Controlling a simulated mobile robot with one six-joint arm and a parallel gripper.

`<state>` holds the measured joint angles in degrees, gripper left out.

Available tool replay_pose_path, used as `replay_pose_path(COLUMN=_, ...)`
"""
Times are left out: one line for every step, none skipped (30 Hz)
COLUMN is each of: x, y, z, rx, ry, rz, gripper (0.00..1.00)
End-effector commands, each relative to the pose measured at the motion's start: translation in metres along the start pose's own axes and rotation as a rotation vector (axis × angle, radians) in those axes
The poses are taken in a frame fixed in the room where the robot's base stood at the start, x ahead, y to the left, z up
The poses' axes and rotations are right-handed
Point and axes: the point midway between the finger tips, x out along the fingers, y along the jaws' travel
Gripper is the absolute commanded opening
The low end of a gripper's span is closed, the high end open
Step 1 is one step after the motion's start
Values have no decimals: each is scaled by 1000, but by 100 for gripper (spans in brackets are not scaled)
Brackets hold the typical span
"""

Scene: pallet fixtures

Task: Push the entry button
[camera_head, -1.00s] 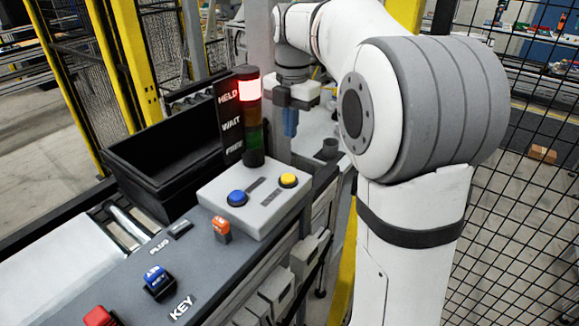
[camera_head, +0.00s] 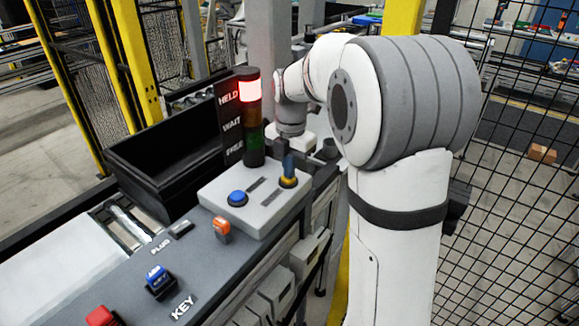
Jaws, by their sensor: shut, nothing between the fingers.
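A light grey control box (camera_head: 262,218) on the bench carries a blue button (camera_head: 238,198) and a yellow button (camera_head: 289,183). The dark label strips beside them are too small to read, so I cannot tell which is the entry button. My gripper (camera_head: 289,172) points down at the yellow button, with its shut, empty blue fingers covering part of it. I cannot tell whether the tips touch the button or stop just above it. A signal tower (camera_head: 252,120) behind the box is lit red at the top, beside the word HELD on a dark sign (camera_head: 230,122).
A black bin (camera_head: 150,165) stands left of the tower. In front of the box are an orange item (camera_head: 221,227), a blue KEY block (camera_head: 157,279) and a red block (camera_head: 101,316). A mesh fence (camera_head: 515,240) is at right.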

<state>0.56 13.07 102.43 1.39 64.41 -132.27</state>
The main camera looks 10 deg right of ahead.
Motion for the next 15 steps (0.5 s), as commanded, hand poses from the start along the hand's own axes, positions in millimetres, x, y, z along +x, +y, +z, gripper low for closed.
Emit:
replay_pose_path(x=0, y=0, z=0, rx=0, ry=0, rz=0, gripper=0)
replay_pose_path(x=1, y=0, z=0, rx=0, ry=0, rz=0, gripper=0)
replay_pose_path(x=4, y=0, z=0, rx=0, ry=0, rz=-1, gripper=0)
replay_pose_path(x=6, y=0, z=0, rx=0, ry=1, rz=-1, gripper=0)
replay_pose_path(x=10, y=0, z=0, rx=0, ry=1, rz=-1, gripper=0)
replay_pose_path(x=15, y=0, z=0, rx=0, ry=1, rz=-1, gripper=0)
replay_pose_path(x=19, y=0, z=0, rx=0, ry=1, rz=-2, gripper=0)
replay_pose_path(x=21, y=0, z=0, rx=0, ry=2, rz=-2, gripper=0)
replay_pose_path(x=23, y=0, z=0, rx=0, ry=2, rz=-3, gripper=0)
replay_pose_path(x=24, y=-1, z=0, rx=0, ry=3, rz=-3, gripper=0)
replay_pose_path(x=23, y=-1, z=0, rx=0, ry=4, rz=-4, gripper=0)
replay_pose_path(x=24, y=-1, z=-1, rx=0, ry=6, rz=-6, gripper=0)
replay_pose_path(x=24, y=-1, z=-1, rx=0, ry=7, rz=-8, gripper=0)
replay_pose_path(x=25, y=-2, z=-1, rx=0, ry=8, rz=-9, gripper=0)
replay_pose_path(x=26, y=-2, z=-1, rx=0, ry=8, rz=-9, gripper=0)
